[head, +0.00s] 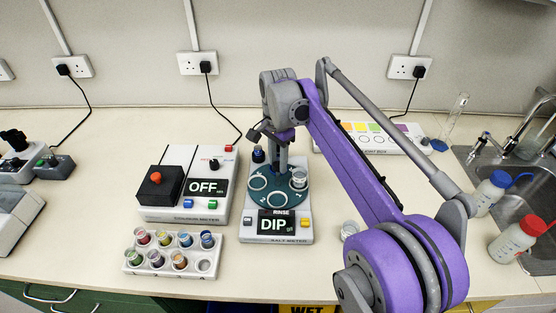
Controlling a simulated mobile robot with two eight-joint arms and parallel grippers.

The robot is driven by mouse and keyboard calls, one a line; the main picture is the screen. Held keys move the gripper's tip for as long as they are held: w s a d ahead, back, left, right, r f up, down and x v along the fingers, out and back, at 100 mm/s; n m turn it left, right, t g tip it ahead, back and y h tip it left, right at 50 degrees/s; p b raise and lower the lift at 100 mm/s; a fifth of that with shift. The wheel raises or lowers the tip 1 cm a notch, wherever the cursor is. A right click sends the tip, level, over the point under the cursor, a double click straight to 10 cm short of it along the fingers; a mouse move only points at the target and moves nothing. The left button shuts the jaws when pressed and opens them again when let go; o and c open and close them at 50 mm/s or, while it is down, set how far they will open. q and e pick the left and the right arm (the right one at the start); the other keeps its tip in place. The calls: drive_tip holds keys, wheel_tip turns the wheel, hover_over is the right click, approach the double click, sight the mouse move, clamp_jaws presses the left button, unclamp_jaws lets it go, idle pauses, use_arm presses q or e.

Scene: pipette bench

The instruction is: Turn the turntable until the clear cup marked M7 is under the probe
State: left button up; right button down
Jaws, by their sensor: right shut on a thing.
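The turntable (266,196) is a dark teal disc on the white salt meter (277,238), whose screen reads DIP. It has pale ring-shaped places. A clear cup (299,178) stands at its right side; another clear cup (349,228) stands on the bench to the right. I cannot read M7 on either. My right gripper (283,168) reaches down over the middle of the turntable and is shut on part of it; the fingertips are small and hard to make out. The probe is not clearly distinguishable behind my wrist. My left gripper is not in view.
A colour meter (181,214) reading OFF stands left of the salt meter. A rack (131,268) of coloured cups is in front of it. A sink (510,200) and wash bottles (515,240) are at the right. My right arm covers the bench right of the turntable.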

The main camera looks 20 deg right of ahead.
drive_tip(key=shift+n, duration=0.6)
drive_tip(key=shift+n+p, duration=0.75)
drive_tip(key=shift+n, duration=0.65)
drive_tip(key=shift+n+p, duration=0.6)
drive_tip(key=shift+n, duration=1.9)
drive_tip(key=shift+n+p, duration=0.45)
drive_tip(key=shift+n, duration=4.05)
drive_tip(key=c, duration=0.5)
unclamp_jaws()
drive_tip(key=shift+c, duration=0.2)
